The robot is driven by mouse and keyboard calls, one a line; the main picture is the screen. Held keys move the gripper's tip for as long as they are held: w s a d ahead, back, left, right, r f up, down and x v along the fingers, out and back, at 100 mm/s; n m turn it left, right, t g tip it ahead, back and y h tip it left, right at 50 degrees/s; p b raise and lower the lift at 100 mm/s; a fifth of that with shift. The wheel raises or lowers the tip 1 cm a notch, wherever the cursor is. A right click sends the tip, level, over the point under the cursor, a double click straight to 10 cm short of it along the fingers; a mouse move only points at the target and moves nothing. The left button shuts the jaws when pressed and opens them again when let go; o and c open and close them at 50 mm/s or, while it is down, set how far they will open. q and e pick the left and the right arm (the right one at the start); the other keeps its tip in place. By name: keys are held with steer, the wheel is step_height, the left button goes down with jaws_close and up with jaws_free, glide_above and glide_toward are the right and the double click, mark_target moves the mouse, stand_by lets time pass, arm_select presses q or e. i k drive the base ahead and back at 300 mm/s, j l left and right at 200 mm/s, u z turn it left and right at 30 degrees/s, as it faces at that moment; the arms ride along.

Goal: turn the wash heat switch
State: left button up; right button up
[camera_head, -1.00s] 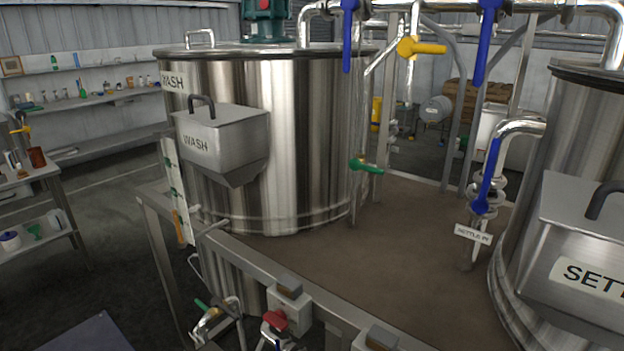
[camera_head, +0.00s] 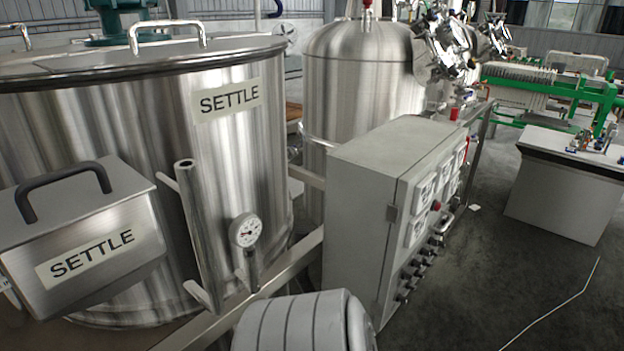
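A grey control cabinet (camera_head: 365,195) stands at the middle right, its front turned to the right and seen at a steep slant. Rows of small dark switches (camera_head: 412,272) run along the lower part of that front. A red button (camera_head: 436,206) and several white-faced meters (camera_head: 424,193) sit above them. I cannot read any labels there, so I cannot tell which switch is the wash heat switch or how it is set. Neither of my grippers is in view.
A domed steel tank (camera_head: 360,65) stands behind the cabinet. A white bench (camera_head: 560,190) and green-framed press (camera_head: 545,85) are at right.

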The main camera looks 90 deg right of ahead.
mark_target(400, 298)
steer(key=z, duration=0.9)
steer(key=l+z, duration=0.1)
steer(key=z, duration=1.65)
steer(key=i+z, duration=0.1)
steer(key=z, duration=0.75)
steer(key=i+l, duration=0.05)
